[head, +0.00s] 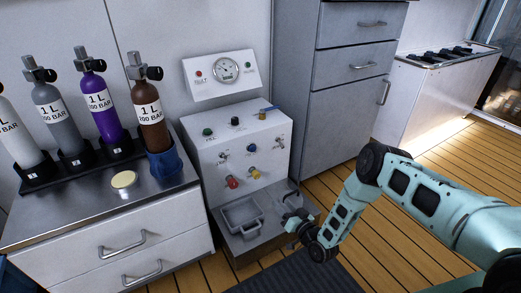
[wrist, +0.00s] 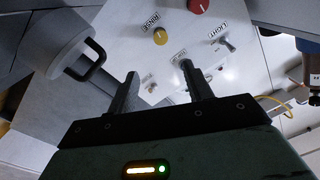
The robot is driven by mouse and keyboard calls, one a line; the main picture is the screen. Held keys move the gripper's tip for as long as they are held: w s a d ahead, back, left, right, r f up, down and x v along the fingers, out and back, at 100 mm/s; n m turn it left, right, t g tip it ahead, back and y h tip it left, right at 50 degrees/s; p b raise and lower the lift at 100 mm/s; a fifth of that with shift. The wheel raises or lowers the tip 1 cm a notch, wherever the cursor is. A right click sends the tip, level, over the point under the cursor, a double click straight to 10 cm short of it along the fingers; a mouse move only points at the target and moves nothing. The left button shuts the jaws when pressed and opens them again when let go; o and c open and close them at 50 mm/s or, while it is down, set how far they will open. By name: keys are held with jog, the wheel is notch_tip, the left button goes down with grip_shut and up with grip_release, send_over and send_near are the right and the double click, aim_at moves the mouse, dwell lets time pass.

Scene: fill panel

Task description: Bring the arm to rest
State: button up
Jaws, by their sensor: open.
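My teal arm (head: 410,195) reaches in from the right in the head view, bent at the elbow. My gripper (head: 290,222) hangs low in front of the fill panel (head: 240,150), beside the grey tray (head: 243,216) at its foot. In the wrist view my gripper (wrist: 158,80) has its two dark fingers apart. I see nothing held between them. The white panel face (wrist: 128,35) fills the view beyond, with a yellow knob (wrist: 160,36), a red knob (wrist: 198,5) and a toggle switch (wrist: 226,45). I cannot tell whether a finger touches anything.
A gauge box (head: 221,73) stands above the panel. A steel-topped drawer cabinet (head: 95,205) at left carries several bottles, including a purple one (head: 100,102) and a brown one (head: 150,110) in a blue holder (head: 164,163). A yellow disc (head: 124,180) lies there. Wooden floor (head: 470,150) is clear at right.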

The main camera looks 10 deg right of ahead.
jog(key=w+a+r+n+g, duration=0.2)
jog(key=a+r+g, duration=0.1)
jog(key=a+r, duration=0.4)
jog(key=w+a+r+n+g, duration=0.15)
jog(key=a+r+g, duration=0.25)
jog(key=r, duration=0.5)
jog(key=s+a+r+n+g, duration=0.3)
jog(key=s+r, duration=0.4)
jog(key=r, duration=0.2)
jog(key=s+d+r+n+g+h+p, duration=0.1)
jog(key=s+d+r+g+h, duration=0.3)
jog(key=s, duration=0.8)
jog(key=s+d+r, duration=0.1)
jog(key=s+r, duration=0.6)
jog(key=s, duration=0.4)
jog(key=s+d+r+n+g+h+p, duration=0.1)
jog(key=s+d+r+g+h, duration=0.3)
jog(key=s, duration=0.8)
notch_tip(320, 180, up, 38)
jog(key=a+t+y+p, duration=0.1)
jog(key=p, duration=3.5)
jog(key=shift+w+y+p, duration=0.3)
jog(key=shift+w+y, duration=0.1)
